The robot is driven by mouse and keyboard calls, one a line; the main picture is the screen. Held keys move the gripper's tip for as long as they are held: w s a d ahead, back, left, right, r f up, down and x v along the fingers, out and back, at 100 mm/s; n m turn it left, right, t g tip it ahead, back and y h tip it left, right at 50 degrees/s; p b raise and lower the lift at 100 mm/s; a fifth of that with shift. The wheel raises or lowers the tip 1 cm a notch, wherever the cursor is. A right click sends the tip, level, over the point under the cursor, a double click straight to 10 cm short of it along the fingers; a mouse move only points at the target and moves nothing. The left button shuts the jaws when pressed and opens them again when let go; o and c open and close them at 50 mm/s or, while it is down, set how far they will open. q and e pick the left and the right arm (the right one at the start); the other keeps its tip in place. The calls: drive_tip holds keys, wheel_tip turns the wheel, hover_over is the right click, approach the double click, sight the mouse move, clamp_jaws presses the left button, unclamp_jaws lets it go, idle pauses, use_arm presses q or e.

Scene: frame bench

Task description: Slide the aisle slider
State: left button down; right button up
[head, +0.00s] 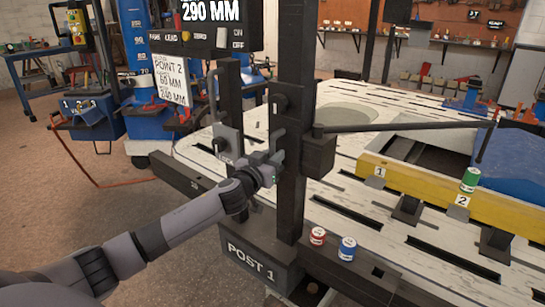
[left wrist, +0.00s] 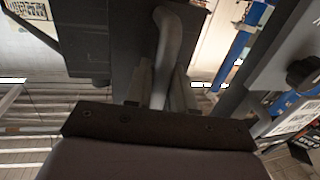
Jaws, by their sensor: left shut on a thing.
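A dark upright post (head: 290,110) stands on a base marked POST 1 (head: 262,258). A dark block, apparently the slider (head: 318,157), sits around the post at mid height, with a long thin arm reaching right over the bench. My left gripper (head: 270,158) is at the post's left side, level with the block. In the left wrist view, my left gripper (left wrist: 160,92) is shut on a grey curved handle (left wrist: 170,45) that runs up between its fingers. The handle's joint to the slider is hard to make out. My right gripper is not in view.
A display (head: 207,14) reading 290 MM and a card (head: 167,82) reading POINT 2 are at the upper left. A yellow beam (head: 410,184) carries a green can (head: 470,179). Red (head: 317,237) and blue (head: 347,248) cans stand right of the post's base.

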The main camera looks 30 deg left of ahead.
sight(272, 136)
use_arm(q)
drive_tip(key=shift+r+p, duration=0.55)
drive_tip(key=shift+r, duration=0.1)
wheel_tip(272, 136, up, 5)
drive_tip(key=p, duration=0.4)
drive_tip(key=shift+f, duration=0.15)
wheel_tip(272, 136, up, 8)
drive_tip(key=p, duration=0.7)
wheel_tip(272, 136, up, 10)
drive_tip(key=p, duration=0.9)
drive_tip(key=shift+r, duration=0.2)
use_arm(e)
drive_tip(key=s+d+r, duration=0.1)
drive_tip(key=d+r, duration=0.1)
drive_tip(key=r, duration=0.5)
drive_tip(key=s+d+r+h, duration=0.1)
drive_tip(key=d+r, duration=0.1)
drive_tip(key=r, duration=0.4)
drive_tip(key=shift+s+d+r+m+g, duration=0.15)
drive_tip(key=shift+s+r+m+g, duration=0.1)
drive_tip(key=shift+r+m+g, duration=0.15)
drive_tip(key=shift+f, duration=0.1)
use_arm(q)
drive_tip(key=c, duration=1.1)
unclamp_jaws()
drive_tip(key=shift+f, duration=0.15)
